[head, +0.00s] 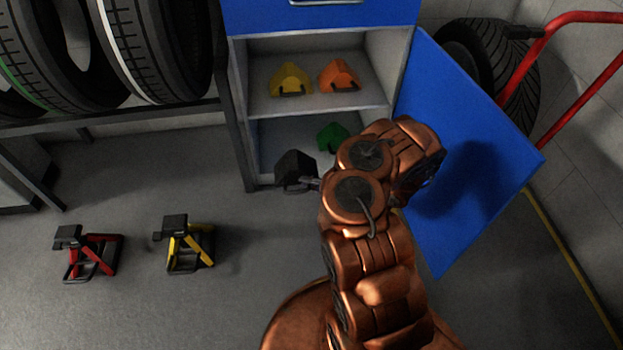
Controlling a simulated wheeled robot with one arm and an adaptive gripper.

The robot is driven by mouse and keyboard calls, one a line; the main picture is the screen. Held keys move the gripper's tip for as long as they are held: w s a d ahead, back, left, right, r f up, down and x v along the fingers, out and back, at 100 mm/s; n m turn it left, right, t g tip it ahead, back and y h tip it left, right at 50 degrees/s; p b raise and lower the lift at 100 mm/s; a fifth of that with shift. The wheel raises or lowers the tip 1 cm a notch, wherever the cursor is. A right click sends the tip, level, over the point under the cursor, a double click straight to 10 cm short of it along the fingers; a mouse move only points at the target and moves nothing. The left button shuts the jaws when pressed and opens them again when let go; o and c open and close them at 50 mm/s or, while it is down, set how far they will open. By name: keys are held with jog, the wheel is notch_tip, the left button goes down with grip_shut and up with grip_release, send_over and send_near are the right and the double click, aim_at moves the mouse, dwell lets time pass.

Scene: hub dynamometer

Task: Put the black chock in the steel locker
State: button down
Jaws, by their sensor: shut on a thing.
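The steel locker (239,110) stands at the top middle in the head view, with its blue door (480,150) swung open to the right. A yellow chock (291,79) and an orange chock (339,75) sit on its upper shelf. A green chock (332,137) lies in the lower compartment, partly hidden by my arm. My gripper (304,184) is shut on the black chock (294,167), at the left part of the lower opening. I cannot tell whether the chock is inside or just in front of the opening. My arm hides the compartment's right part.
A red jack stand (90,252) and a yellow jack stand (188,243) stand on the floor at left. Tyres (150,50) rest on a rack at upper left. A red hand truck (540,60) with a tyre is beyond the open door. The floor before the locker's left side is clear.

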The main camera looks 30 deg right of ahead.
jog(key=w+a+r+h, duration=0.1)
jog(key=a+r, duration=0.4)
jog(key=r, duration=1)
jog(key=w+a+r+m, duration=0.1)
jog(key=w+a+r, duration=0.3)
jog(key=r, duration=1.1)
jog(key=w+a+r+m+t+h, duration=0.1)
jog(key=w+a+r, duration=0.2)
jog(key=a+r, duration=0.4)
notch_tip(320, 180, up, 8)
jog(key=shift+w+r+h, duration=0.1)
jog(key=shift+w+h, duration=0.1)
jog(key=shift+h, duration=0.1)
jog(key=shift+s+a, duration=0.1)
jog(key=shift+a, duration=0.05)
